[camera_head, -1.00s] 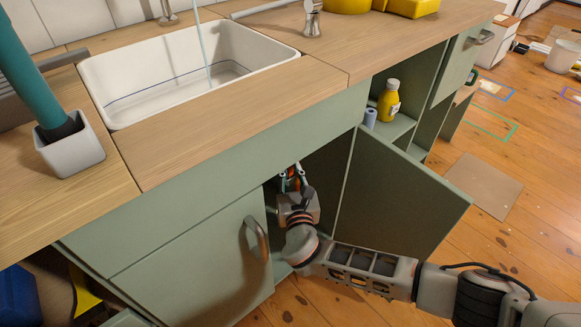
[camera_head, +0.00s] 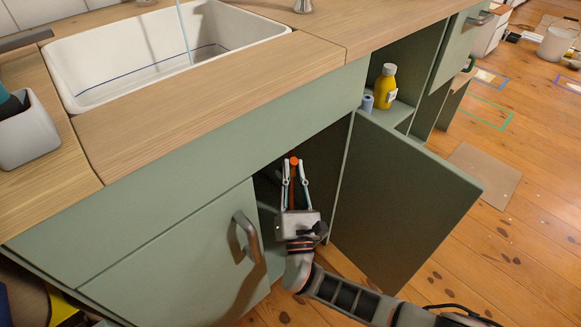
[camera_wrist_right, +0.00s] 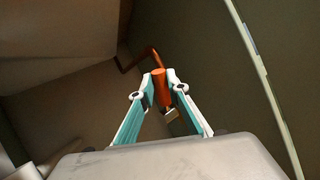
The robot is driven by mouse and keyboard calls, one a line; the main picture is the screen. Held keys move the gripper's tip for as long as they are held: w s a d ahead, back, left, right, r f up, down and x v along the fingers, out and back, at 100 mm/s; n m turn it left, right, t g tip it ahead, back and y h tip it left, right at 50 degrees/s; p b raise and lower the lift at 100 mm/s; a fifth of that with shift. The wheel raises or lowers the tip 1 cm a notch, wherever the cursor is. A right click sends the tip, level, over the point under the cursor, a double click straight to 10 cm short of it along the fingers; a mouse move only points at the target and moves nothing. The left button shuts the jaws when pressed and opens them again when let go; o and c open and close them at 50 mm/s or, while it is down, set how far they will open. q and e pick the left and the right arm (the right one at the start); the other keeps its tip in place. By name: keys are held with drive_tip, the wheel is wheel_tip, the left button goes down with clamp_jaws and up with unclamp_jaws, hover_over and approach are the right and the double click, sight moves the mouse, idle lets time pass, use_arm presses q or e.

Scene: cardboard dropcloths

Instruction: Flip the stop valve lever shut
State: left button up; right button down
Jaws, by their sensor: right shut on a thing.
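The stop valve lever (camera_head: 294,162) shows as an orange-red piece inside the open cupboard under the sink. In the right wrist view the orange lever (camera_wrist_right: 158,80) stands between my fingertips, and a small metallic valve part (camera_wrist_right: 172,114) shows just behind it. My right gripper (camera_head: 294,166) reaches into the cupboard and is shut on the lever; its fingertips (camera_wrist_right: 159,88) press on both sides of it. The rest of the valve is mostly hidden by the gripper and the dark interior. My left gripper is not in view.
The open cupboard door (camera_head: 405,200) stands to the right of my right arm. The closed door with a metal handle (camera_head: 247,240) is to the left. A copper-coloured pipe (camera_wrist_right: 138,58) runs behind the lever. The white sink (camera_head: 75,75) is above.

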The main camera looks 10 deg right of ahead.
drive_tip(key=shift+s+f+m+t+h, duration=0.2)
drive_tip(key=shift+f+m+t+h, duration=0.1)
drive_tip(key=shift+m+h, duration=0.1)
drive_tip(key=shift+s+d+f, duration=0.1)
drive_tip(key=shift+d, duration=0.05)
idle(0.4)
drive_tip(key=c, duration=2.2)
unclamp_jaws()
drive_tip(key=shift+v, duration=3.7)
